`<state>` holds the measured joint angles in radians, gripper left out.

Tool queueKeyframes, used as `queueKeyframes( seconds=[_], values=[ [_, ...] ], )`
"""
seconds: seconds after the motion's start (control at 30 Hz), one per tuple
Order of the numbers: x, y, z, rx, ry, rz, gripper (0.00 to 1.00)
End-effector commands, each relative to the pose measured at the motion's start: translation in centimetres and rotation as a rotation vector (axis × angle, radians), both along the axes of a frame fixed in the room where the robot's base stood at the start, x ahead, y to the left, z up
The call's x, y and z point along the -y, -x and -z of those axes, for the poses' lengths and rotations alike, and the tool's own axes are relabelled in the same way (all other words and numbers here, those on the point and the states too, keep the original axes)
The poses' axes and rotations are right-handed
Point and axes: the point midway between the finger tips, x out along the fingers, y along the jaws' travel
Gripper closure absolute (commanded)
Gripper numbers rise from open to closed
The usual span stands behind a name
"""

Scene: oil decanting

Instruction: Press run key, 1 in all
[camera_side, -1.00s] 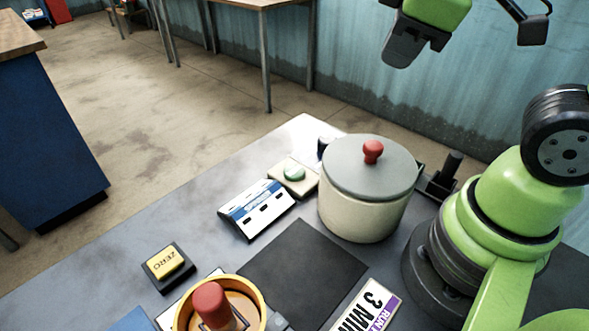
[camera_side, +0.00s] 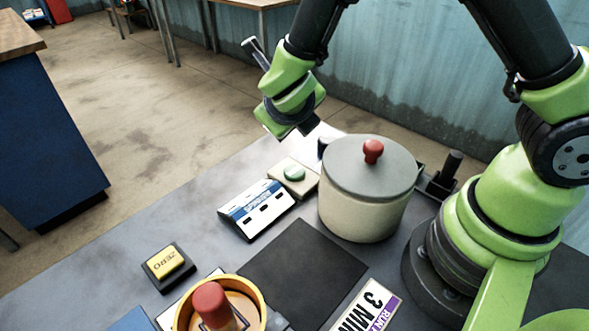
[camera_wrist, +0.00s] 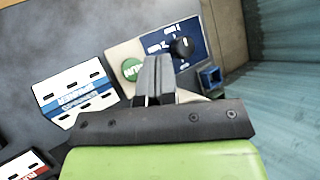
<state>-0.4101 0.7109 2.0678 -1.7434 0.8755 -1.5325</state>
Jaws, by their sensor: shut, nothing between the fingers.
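The run key is a round green button on a cream plate. It shows in the side view (camera_side: 294,173) and in the wrist view (camera_wrist: 132,69), where white lettering is on it and the fingers cover part of its plate. My gripper (camera_side: 304,128) is above and behind the key in the side view, apart from it. In the wrist view its fingers (camera_wrist: 157,63) are together with nothing between them, and their tips appear just right of the button.
A lidded pot (camera_side: 365,205) with a red knob stands right of the key. A white-and-blue slotted block (camera_side: 257,208) lies in front-left. A blue panel with a black knob (camera_wrist: 182,47) adjoins the key. A yellow ZERO key (camera_side: 167,262) sits farther forward.

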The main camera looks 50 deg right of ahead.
Motion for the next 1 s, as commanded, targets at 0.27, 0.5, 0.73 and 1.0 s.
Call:
queueKeyframes(
  seconds=[0.27, 0.5, 0.73, 1.0],
  values=[
    [0.0, 0.0, 0.0, -0.001, 0.002, -0.003, 1.0],
    [0.0, 0.0, 1.2, -0.004, 0.004, -0.001, 1.0],
    [0.0, 0.0, 4.5, -0.006, 0.003, 0.0, 1.0],
    [0.0, 0.0, 7.7, -0.003, 0.001, 0.0, 1.0]
  ],
)
